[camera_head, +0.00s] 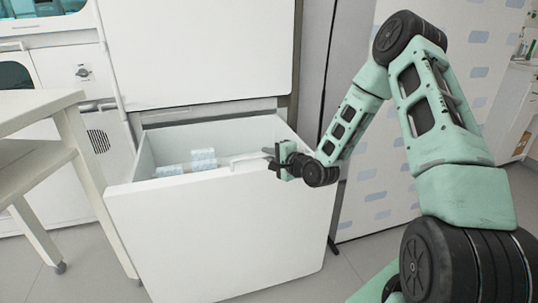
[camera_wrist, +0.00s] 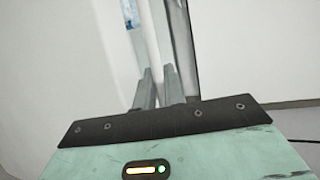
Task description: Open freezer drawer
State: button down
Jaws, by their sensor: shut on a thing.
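The freezer drawer (camera_head: 225,235) is the white lower drawer of a tall white freezer (camera_head: 195,50). It stands pulled out, and its inside shows from above. Several pale blue-and-white items (camera_head: 203,160) lie in it. A white handle (camera_head: 247,157) runs along the top of the drawer front. My gripper (camera_head: 271,158) is at the right end of this handle and is shut on it. In the wrist view the two grey fingers (camera_wrist: 158,88) are close together around the white handle; the exact contact is hard to make out.
A white table (camera_head: 40,110) with legs stands close at the left of the drawer. A white panel with blue marks (camera_head: 385,190) stands at the right. Grey floor (camera_head: 345,270) shows in front and to the right of the drawer.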

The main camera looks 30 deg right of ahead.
jog(key=shift+f, duration=0.1)
jog(key=c, duration=1.8)
grip_release()
jog(key=shift+o, duration=0.2)
jog(key=p+v, duration=0.8)
jog(key=v, duration=0.9)
jog(key=shift+s, duration=0.25)
